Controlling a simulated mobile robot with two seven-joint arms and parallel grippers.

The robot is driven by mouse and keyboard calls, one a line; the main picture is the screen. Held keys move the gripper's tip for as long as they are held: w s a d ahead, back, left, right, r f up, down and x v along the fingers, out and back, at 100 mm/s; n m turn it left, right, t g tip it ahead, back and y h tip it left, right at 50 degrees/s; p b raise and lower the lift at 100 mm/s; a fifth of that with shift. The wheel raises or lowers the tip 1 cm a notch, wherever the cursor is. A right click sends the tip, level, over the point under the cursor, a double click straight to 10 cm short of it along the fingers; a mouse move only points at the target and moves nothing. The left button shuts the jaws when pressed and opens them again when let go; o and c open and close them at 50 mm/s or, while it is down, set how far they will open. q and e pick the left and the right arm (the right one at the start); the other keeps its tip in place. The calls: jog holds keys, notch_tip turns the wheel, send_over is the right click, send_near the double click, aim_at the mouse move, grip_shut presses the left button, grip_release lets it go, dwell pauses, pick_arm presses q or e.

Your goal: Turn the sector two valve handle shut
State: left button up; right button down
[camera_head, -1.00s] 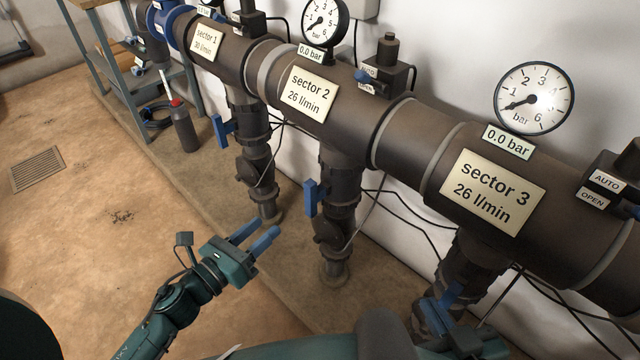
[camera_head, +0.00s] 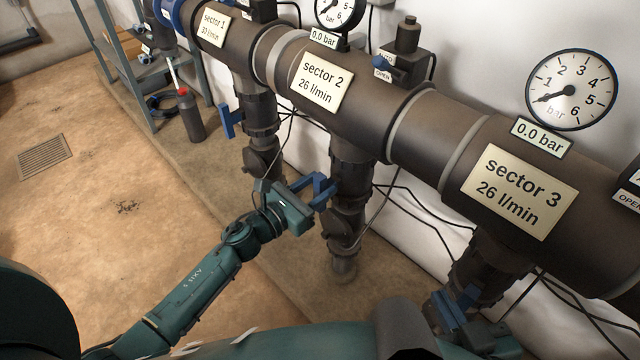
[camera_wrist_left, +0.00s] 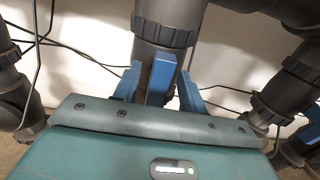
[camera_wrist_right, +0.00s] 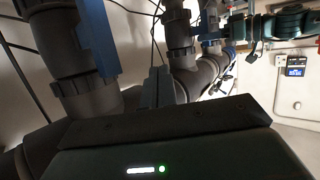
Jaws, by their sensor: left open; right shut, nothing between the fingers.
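The sector 2 valve is on the drop pipe (camera_head: 350,160) below the "sector 2" label (camera_head: 322,81). Its blue handle (camera_wrist_left: 160,78) stands between the two blue fingers of my left gripper (camera_head: 324,189) in the left wrist view. The fingers are open, with a gap visible on each side of the handle. In the head view the fingers overlap the handle, so its exact outline is hard to tell. My right gripper (camera_wrist_right: 160,87) is shut and empty, low by the sector 3 drop pipe. A blue handle (camera_wrist_right: 97,38) stands to its left in the right wrist view.
The sector 1 drop pipe with its blue handle (camera_head: 228,121) stands left of sector 2. Thin black cables hang behind the pipes. A dark bottle (camera_head: 191,116) and a shelf rack (camera_head: 108,60) stand at the back left. The floor at left is open.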

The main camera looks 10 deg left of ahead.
pick_arm(q)
jog(key=shift+w+d, duration=0.3)
jog(key=shift+w, duration=0.2)
grip_shut()
